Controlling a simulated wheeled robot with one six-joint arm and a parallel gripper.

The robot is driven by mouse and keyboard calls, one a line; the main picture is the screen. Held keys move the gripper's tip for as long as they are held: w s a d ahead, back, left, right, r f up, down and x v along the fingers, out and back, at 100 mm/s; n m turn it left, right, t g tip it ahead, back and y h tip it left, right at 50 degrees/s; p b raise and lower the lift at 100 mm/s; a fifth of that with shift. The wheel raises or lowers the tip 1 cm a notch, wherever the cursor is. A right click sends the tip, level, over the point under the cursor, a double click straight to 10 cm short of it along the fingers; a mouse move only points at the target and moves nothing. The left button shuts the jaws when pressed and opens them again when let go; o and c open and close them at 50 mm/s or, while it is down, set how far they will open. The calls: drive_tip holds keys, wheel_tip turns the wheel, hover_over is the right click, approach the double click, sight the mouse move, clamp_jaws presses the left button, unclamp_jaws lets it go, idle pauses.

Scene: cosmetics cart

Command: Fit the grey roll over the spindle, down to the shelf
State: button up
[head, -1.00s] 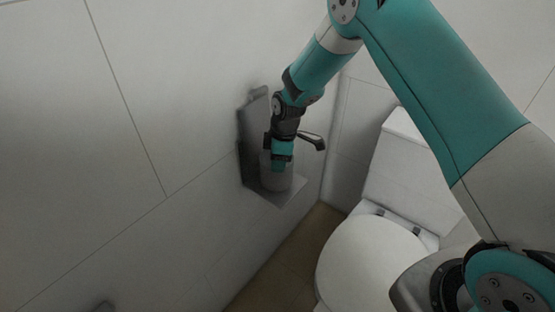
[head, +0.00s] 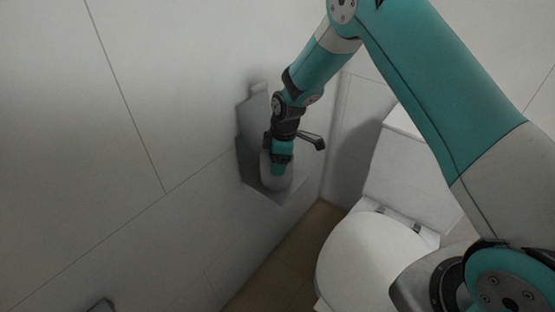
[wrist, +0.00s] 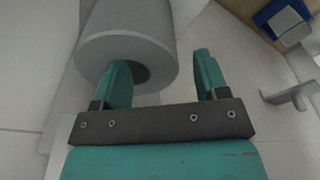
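The grey roll (head: 277,178) stands on the small grey wall shelf (head: 248,181) in the head view, just below my gripper (head: 280,163). In the wrist view the roll (wrist: 100,48) shows its round end face and dark core hole. My gripper (wrist: 165,80) has its two teal fingers spread apart. The left finger overlaps the core hole; the right finger is outside the roll's edge, with a visible gap to it. I cannot tell whether the left finger touches the core. The spindle is not visible; the roll and gripper may hide it.
The shelf's grey back plate (head: 252,108) stands against the tiled wall. A white toilet (head: 365,262) is to the right of the shelf. A blue and white object (wrist: 284,20) and a pale bracket-like piece (wrist: 290,95) show at the right of the wrist view.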

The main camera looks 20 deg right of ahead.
wheel_tip(320, 180, up, 17)
drive_tip(key=d+b, duration=0.1)
drive_tip(key=d, duration=0.1)
drive_tip(key=shift+s+d+r, duration=0.15)
drive_tip(key=shift+s+d, duration=0.05)
drive_tip(key=shift+s, duration=0.15)
idle(0.4)
drive_tip(key=s+a+r+m+y+p, duration=0.1)
drive_tip(key=s+a+r+m, duration=0.1)
drive_tip(key=s+r, duration=0.45)
drive_tip(key=s+a+r+m+p, duration=0.1)
drive_tip(key=s+a+r+m, duration=0.15)
drive_tip(key=s, duration=0.65)
drive_tip(key=s+a+r+m+y, duration=0.1)
drive_tip(key=s+a+r+m, duration=0.1)
drive_tip(key=s, duration=1.4)
drive_tip(key=shift+r+m+y, duration=0.15)
drive_tip(key=shift+m+y, duration=0.15)
drive_tip(key=shift+m, duration=0.25)
